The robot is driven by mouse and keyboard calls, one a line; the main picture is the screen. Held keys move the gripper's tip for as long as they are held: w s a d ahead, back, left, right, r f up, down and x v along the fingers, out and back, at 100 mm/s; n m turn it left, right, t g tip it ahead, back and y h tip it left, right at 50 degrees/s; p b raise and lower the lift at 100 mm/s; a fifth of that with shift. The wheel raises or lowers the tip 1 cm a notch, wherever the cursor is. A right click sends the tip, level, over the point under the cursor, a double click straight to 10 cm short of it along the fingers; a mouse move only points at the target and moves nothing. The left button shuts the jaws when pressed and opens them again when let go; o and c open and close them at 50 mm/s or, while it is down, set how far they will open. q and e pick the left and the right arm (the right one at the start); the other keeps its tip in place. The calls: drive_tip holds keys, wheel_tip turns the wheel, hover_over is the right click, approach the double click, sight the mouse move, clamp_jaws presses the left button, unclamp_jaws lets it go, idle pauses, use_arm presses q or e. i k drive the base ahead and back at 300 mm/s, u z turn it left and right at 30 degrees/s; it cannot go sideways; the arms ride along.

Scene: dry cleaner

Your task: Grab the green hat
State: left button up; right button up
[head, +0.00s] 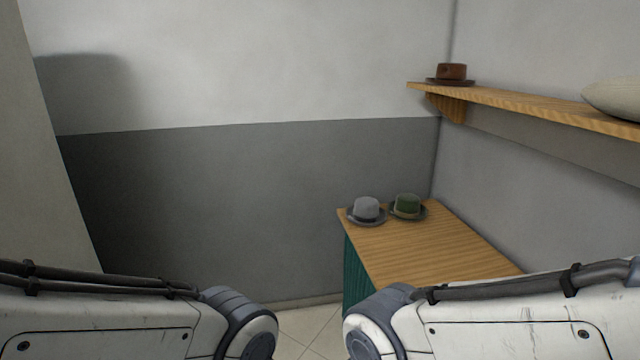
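The green hat (407,205) sits at the far end of a wooden-topped counter (440,247), close to the corner of the room. A grey hat (366,209) sits just to its left on the same counter. My two arms come in from the lower left and lower right, well short of the hats. Neither gripper shows in the head view; only arm links are visible.
A wooden shelf (530,103) on the right wall holds a brown hat (451,73) and a pale rounded object (615,97), cut off by the frame edge. The counter's near part is bare. A tiled floor (305,330) shows left of the counter.

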sight(407, 207)
drive_tip(key=u, duration=0.65)
drive_tip(key=i, duration=3.6)
drive_tip(key=z, duration=1.3)
drive_tip(key=i, duration=0.6)
drive_tip(key=z, duration=0.35)
